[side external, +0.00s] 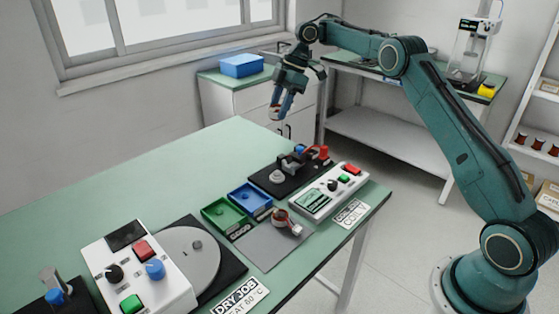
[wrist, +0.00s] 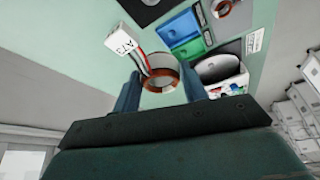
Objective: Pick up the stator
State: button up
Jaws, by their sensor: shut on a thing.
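My gripper (side external: 281,103) is raised above the far end of the green table. Its fingers are shut on a stator (wrist: 160,80), a ring with copper windings and a pale rim, which sits between the two fingertips in the wrist view. Red, white and black wires run from it to a white tag (wrist: 122,42) with dark lettering. In the side view the held stator is small and mostly hidden by the fingers. A second stator (side external: 287,222) lies on the grey mat (side external: 264,249) on the table; it also shows at the top of the wrist view (wrist: 222,8).
A green tray (side external: 226,217) and a blue tray (side external: 250,200) stand beside the mat. A white tester (side external: 328,191), a black fixture (side external: 270,182) and a control box with a round plate (side external: 187,257) are on the table.

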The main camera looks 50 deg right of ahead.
jog(key=shift+a, duration=0.15)
dwell(0.7)
jog(key=shift+w+a+r+m, duration=0.1)
jog(key=shift+w+a+m, duration=0.1)
jog(key=shift+a, duration=0.3)
jog(key=shift+w+a+r+m, duration=0.1)
jog(key=shift+a+m, duration=0.1)
jog(key=shift+a, duration=0.25)
jog(key=s+a+f+m+t+h, duration=0.2)
jog(key=s+a+f+m+h, duration=0.15)
jog(key=a+f+m, duration=0.45)
jog(key=s+f+m, duration=0.2)
jog(key=s+m, duration=0.2)
jog(key=s, duration=0.2)
jog(key=w+a+f+m+h, duration=0.2)
jog(key=w+a+f+m, duration=0.1)
jog(key=w, duration=0.6)
jog(key=shift+w+f+m+t, duration=0.3)
jog(key=shift+f+m, duration=0.2)
jog(key=shift+f, duration=0.25)
jog(key=shift+a+f, duration=0.1)
jog(key=shift+f, duration=0.15)
